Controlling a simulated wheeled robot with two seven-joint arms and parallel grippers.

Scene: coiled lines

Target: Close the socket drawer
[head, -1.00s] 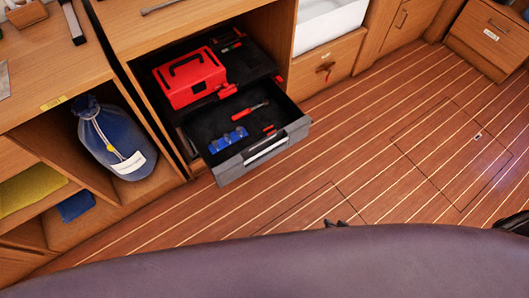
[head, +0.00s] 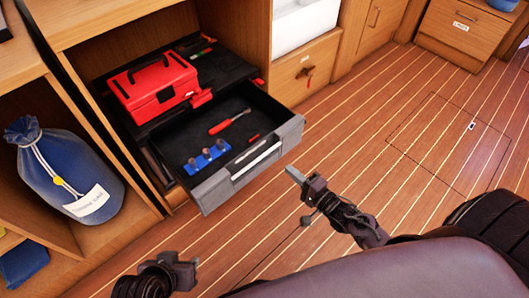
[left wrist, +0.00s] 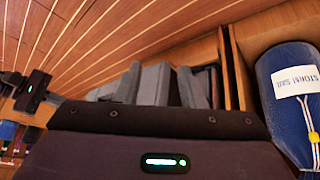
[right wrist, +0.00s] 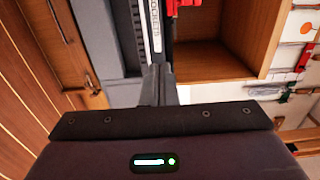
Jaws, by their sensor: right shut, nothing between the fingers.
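The socket drawer (head: 255,160) is pulled out of the cabinet in the head view. A blue rail with sockets (head: 207,157) and a red-handled tool (head: 229,123) lie inside it. My right gripper (head: 292,174) is shut and empty, just in front of the drawer's right front corner. In the right wrist view its closed fingers (right wrist: 158,88) point at the labelled drawer front (right wrist: 152,30); contact cannot be told. My left gripper (head: 183,270) is low over the floor, in front of and apart from the drawer. In the left wrist view its fingers (left wrist: 160,88) look parted.
A red toolbox (head: 153,90) sits on a black surface behind the drawer. A blue storm sail bag (head: 65,170) stands in the left compartment, also in the left wrist view (left wrist: 290,95). Another drawer with a key (head: 304,72) is to the right. The floor (head: 390,150) on the right is clear.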

